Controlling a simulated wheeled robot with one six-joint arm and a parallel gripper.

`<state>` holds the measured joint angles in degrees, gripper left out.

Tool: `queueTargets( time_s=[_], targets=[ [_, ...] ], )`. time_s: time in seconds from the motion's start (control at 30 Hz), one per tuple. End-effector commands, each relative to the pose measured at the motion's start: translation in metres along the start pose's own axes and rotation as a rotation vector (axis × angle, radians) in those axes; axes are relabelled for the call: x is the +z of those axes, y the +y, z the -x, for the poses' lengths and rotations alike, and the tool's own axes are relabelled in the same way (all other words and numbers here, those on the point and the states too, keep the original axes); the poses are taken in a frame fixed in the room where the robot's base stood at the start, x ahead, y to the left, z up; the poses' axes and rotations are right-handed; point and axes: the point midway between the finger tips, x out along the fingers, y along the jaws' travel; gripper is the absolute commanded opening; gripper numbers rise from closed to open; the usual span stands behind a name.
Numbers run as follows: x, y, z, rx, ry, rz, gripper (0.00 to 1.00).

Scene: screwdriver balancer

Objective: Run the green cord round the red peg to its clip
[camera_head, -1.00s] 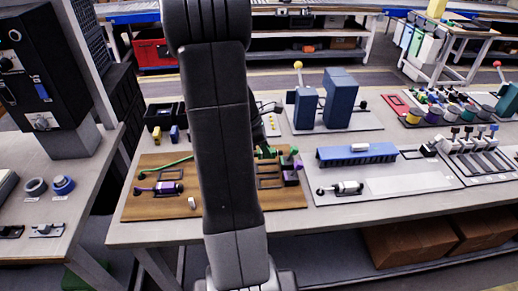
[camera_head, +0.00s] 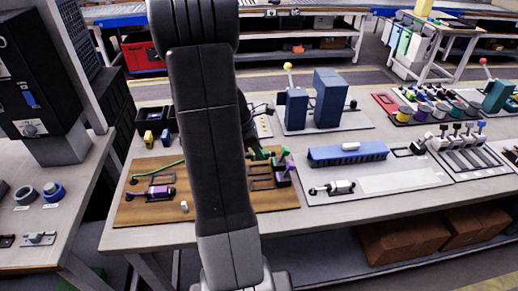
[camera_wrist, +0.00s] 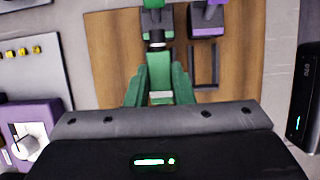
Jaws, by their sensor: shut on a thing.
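The green cord (camera_head: 160,169) runs across the left of the wooden board in the head view and passes behind my arm. In the wrist view my gripper (camera_wrist: 161,92) points at the board, its two green fingers close together around a narrow green piece that looks like part of the cord. Beyond the fingertips is a dark collar, then a green clip block (camera_wrist: 157,20). A purple clip block (camera_wrist: 207,18) stands to its right. In the head view my arm hides most of the gripper. I cannot make out the red peg in either view.
A purple-and-grey part (camera_head: 152,193) and a small white block (camera_head: 184,206) lie on the wooden board (camera_head: 135,213). A dark rectangular frame (camera_wrist: 204,64) lies right of the fingers. A plate with a blue comb-like block (camera_head: 346,153) adjoins on the right.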

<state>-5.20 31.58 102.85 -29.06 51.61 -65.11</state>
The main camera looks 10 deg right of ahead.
Motion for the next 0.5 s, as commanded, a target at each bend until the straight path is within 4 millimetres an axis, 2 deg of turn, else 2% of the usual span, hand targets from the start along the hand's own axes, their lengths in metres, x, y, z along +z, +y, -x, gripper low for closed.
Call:
queueTargets(
  time_s=[0.5],
  targets=[
    [-0.0023, -0.0001, -0.0058, -0.001, 0.000, 0.000, 0.01]
  ],
)
